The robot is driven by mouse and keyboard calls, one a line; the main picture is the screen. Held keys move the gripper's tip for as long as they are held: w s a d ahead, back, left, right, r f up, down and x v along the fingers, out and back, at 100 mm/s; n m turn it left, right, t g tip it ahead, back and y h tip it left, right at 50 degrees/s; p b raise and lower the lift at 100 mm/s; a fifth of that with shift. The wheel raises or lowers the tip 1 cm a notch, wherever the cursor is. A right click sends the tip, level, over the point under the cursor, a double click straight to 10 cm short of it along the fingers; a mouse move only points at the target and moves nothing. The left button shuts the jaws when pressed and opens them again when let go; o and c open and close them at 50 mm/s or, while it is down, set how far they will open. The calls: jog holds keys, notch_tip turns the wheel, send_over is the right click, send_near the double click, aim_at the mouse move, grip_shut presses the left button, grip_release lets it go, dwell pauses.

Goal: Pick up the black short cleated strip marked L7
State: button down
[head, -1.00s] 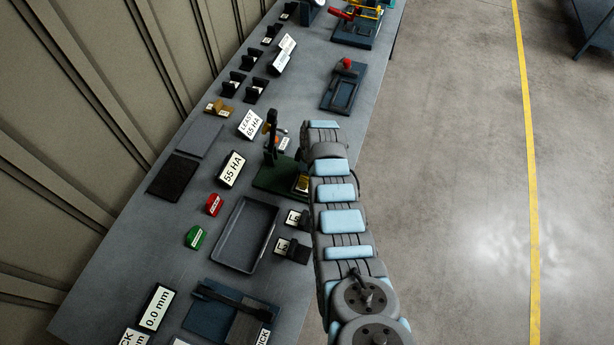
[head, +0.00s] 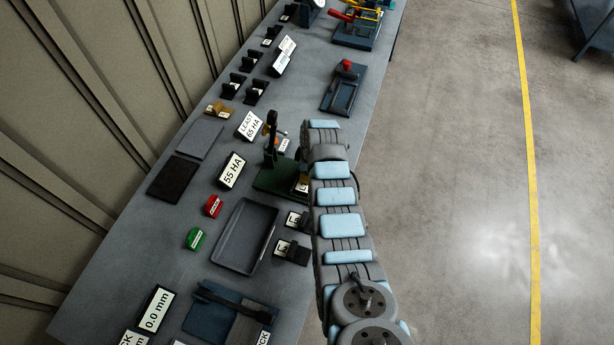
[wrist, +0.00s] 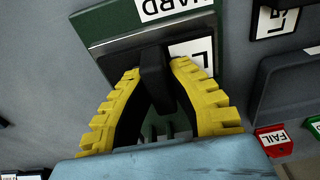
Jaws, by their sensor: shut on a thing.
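My gripper (wrist: 157,68) has its two yellow-toothed fingers shut on a black strip (wrist: 154,75) in the wrist view. The strip is at a green stand (wrist: 105,25) with a label ending in "ARD". A white label beside the strip (wrist: 196,50) shows an L-like mark; its number is not readable. I cannot tell whether the strip still touches the stand. In the head view the green stand (head: 270,181) is on the bench, and my arm mostly hides my gripper and the strip.
Two more black pieces with white labels, one (head: 304,221) and another (head: 297,254), stand right of an empty grey tray (head: 233,266). Red (head: 213,206) and green (head: 195,239) blocks lie left of it. A "55 HA" sign (head: 231,171) stands nearby. Open floor lies right of the bench.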

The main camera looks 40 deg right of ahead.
jog(key=shift+r+b, duration=0.65)
jog(key=shift+r, duration=3.9)
